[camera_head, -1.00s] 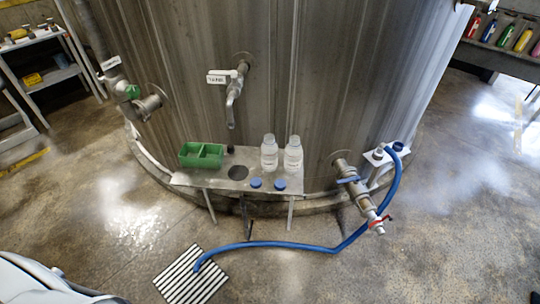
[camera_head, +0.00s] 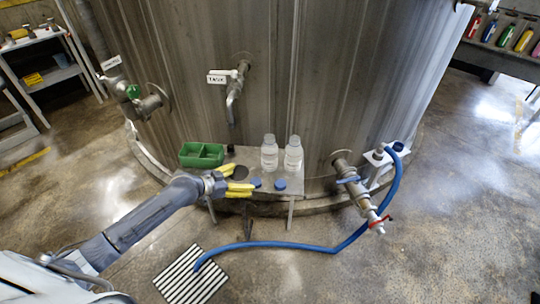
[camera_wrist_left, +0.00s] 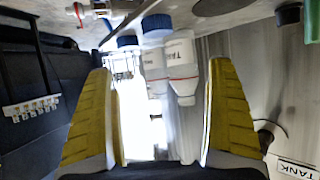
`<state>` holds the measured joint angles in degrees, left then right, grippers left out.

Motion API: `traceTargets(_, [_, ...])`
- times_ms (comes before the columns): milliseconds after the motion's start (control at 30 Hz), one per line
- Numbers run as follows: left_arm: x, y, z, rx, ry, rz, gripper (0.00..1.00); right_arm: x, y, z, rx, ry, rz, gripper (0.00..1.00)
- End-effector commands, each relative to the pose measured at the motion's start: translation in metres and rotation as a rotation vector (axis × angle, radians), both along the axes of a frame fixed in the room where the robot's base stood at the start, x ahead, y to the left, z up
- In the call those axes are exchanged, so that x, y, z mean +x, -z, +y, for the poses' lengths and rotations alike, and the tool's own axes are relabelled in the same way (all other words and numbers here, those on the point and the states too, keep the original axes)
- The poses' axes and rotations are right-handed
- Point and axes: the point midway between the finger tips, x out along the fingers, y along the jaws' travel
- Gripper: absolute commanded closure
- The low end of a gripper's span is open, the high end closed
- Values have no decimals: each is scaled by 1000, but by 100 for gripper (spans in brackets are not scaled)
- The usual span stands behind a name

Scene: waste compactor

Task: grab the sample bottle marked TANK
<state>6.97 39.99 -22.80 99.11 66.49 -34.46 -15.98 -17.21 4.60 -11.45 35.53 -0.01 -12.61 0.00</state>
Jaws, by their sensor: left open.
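Two clear sample bottles stand upright at the back of the metal shelf in the head view, a left one (camera_head: 269,152) and a right one (camera_head: 293,154). In the wrist view, which is upside down, the nearer bottle (camera_wrist_left: 181,62) carries a white label reading TANK. The other bottle (camera_wrist_left: 154,68) is partly covered by it, and its label is hard to read. My left gripper (camera_head: 240,190) has yellow fingers, open and empty, at the shelf's front left, short of the bottles. Both bottles show between its fingers (camera_wrist_left: 162,68) in the wrist view. My right gripper is not in view.
Two blue caps (camera_head: 255,182) (camera_head: 280,184) lie on the shelf (camera_head: 293,188) before the bottles. A green tray (camera_head: 201,155) is at its left. A TANK-tagged tap (camera_head: 233,100) hangs above. A valve (camera_head: 350,181) and blue hose (camera_head: 392,192) stand at right.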

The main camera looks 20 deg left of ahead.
Motion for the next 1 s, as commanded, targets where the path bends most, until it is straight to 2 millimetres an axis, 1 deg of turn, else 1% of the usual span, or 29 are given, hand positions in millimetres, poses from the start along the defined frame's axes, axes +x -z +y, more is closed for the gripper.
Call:
traceTargets(33, [10, -17, 7, -17, 0, -16, 10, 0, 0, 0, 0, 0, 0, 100])
traceTargets(100, [21, -37, 14, -48, -2, -31, 10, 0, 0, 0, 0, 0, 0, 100])
traceTargets(200, [31, -57, 22, -81, -5, -47, 10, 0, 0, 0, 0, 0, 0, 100])
traceTargets(333, [39, -71, 26, -108, -11, -57, 10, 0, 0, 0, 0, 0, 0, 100])
traceTargets(467, [50, -70, 21, -116, -13, -60, 10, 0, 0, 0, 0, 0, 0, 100])
traceTargets(800, [96, -47, -11, -117, -13, -57, 10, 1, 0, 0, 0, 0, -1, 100])
traceTargets(1000, [119, -35, -26, -116, -13, -58, 10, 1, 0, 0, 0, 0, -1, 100])
